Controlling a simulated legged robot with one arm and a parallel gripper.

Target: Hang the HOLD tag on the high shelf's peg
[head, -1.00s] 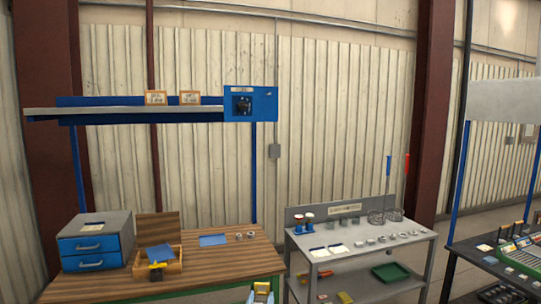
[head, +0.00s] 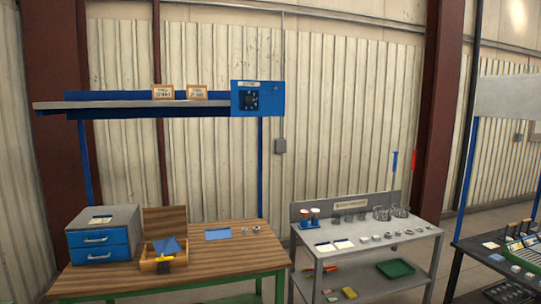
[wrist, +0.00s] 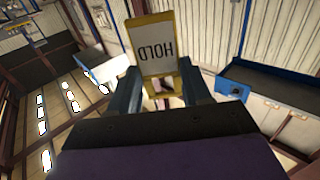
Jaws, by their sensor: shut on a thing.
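In the wrist view my gripper (wrist: 160,88) is shut on the yellow-framed HOLD tag (wrist: 157,40). The tag sticks out beyond the fingers, its white face toward the camera and its lettering upside down. My gripper is out of the head view. In the head view the high shelf (head: 130,107) spans above the wooden bench on blue posts. A blue box with a black dial (head: 251,99) is at its right end. I cannot clearly make out the peg.
The wooden bench (head: 215,258) holds a blue drawer unit (head: 100,247) and an open wooden box (head: 148,265). A grey table (head: 385,247) with jars and small parts stands to the right.

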